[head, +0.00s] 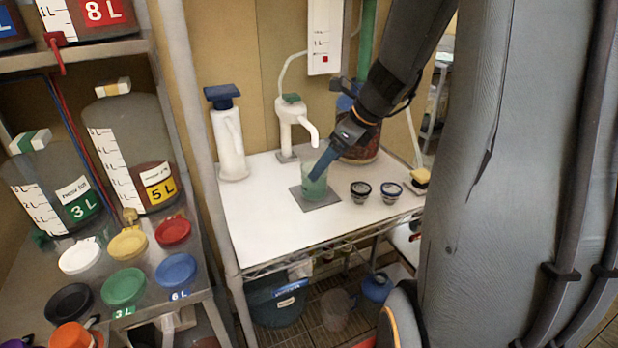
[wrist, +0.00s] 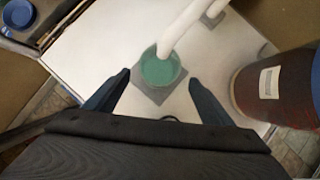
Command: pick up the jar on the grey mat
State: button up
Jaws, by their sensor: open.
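The jar (head: 314,184) is a clear vessel with green contents, standing upright on the grey mat (head: 325,204) on the white table. In the wrist view the jar (wrist: 160,72) is seen from above, on the grey mat (wrist: 152,97), with a white spout reaching over its rim. My gripper (head: 324,163) comes down from the upper right, and a blue finger overlaps the jar in the head view. In the wrist view my gripper (wrist: 158,78) is open, its two fingers spread to either side below the jar. I cannot tell whether a finger touches it.
A white tap (head: 291,125) stands behind the jar. Two small dark-rimmed cups (head: 375,192) stand to its right. A large red-brown vessel (head: 360,148) is behind, showing close on the right in the wrist view (wrist: 275,88). A white pump bottle (head: 229,140) stands left. The table front left is clear.

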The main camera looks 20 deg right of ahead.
jog(key=shift+x, duration=3.85)
jog(key=shift+a+r, duration=0.1)
jog(key=shift+a, duration=0.05)
jog(key=c, duration=1.5)
jog(key=shift+o, duration=0.2)
jog(key=shift+r, duration=0.1)
jog(key=shift+r, duration=0.65)
notch_tip(320, 180, up, 2)
jog(key=shift+r, duration=0.2)
jog(key=s+b, duration=0.1)
jog(key=s, duration=0.4)
jog(key=s+b, duration=0.1)
jog(key=s, duration=0.4)
jog(key=s+b, duration=0.1)
jog(key=s, duration=0.4)
jog(key=shift+s+f, duration=0.15)
jog(key=shift+f, duration=0.15)
jog(key=b, duration=0.2)
jog(key=shift+s+b, duration=0.1)
jog(key=shift+b, duration=0.2)
jog(key=s+b, duration=0.2)
jog(key=b, duration=0.2)
jog(key=shift+s+r, duration=0.1)
jog(key=shift+s, duration=0.15)
